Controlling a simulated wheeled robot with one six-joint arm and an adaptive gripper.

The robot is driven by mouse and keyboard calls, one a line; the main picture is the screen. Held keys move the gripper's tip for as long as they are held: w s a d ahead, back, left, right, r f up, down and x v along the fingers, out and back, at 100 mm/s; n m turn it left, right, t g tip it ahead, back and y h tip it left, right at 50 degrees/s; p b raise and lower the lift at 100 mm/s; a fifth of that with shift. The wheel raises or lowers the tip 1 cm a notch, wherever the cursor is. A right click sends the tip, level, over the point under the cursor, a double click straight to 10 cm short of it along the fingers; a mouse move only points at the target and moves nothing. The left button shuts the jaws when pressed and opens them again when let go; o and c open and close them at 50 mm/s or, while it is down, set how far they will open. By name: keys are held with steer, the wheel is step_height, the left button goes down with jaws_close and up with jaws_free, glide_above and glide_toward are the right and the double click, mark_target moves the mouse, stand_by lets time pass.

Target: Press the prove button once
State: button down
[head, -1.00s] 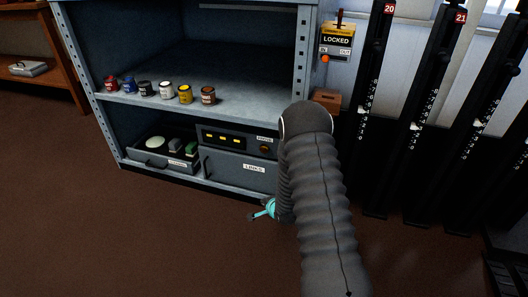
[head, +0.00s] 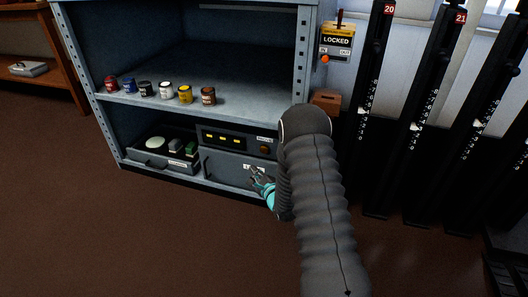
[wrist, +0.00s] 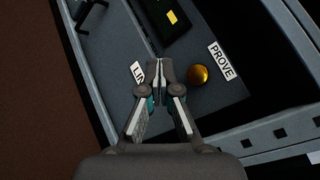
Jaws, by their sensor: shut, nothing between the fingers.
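The prove button is a round amber knob (wrist: 198,74) beside a white PROVE label (wrist: 221,61) in the wrist view. In the head view the button (head: 264,150) sits at the right end of the dark panel with yellow lights, on the cabinet's lower shelf. My gripper (wrist: 158,64) is shut and empty, its fingertips left of the button in the wrist view and apart from it in the picture. In the head view my gripper (head: 256,172) is in front of the LINKS drawer, below the button, partly covering the drawer's label.
The LINKS drawer (head: 225,168) lies under the panel (head: 222,138). A tray (head: 160,160) with cleaning things is to its left. Several paint tins (head: 166,91) stand on the shelf above. The cabinet's right post (head: 304,50) and tall black levers (head: 371,100) are to the right.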

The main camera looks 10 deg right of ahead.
mark_target(264, 149)
steer(key=shift+w+d, duration=0.1)
steer(key=w+d+b, duration=0.1)
steer(key=w+d, duration=0.3)
steer(key=w, duration=0.3)
steer(key=shift+w+d, duration=0.15)
steer(key=shift+w, duration=0.05)
steer(key=shift+w, duration=0.1)
stand_by(1.5)
steer(key=shift+w+d+b, duration=0.2)
steer(key=shift+w+b, duration=0.1)
steer(key=shift+w+d, duration=0.2)
steer(key=shift+w, duration=0.2)
stand_by(0.8)
steer(key=shift+s+a, duration=0.1)
steer(key=shift+s, duration=0.05)
steer(key=shift+s+a, duration=0.35)
steer(key=shift+s, duration=0.25)
stand_by(0.3)
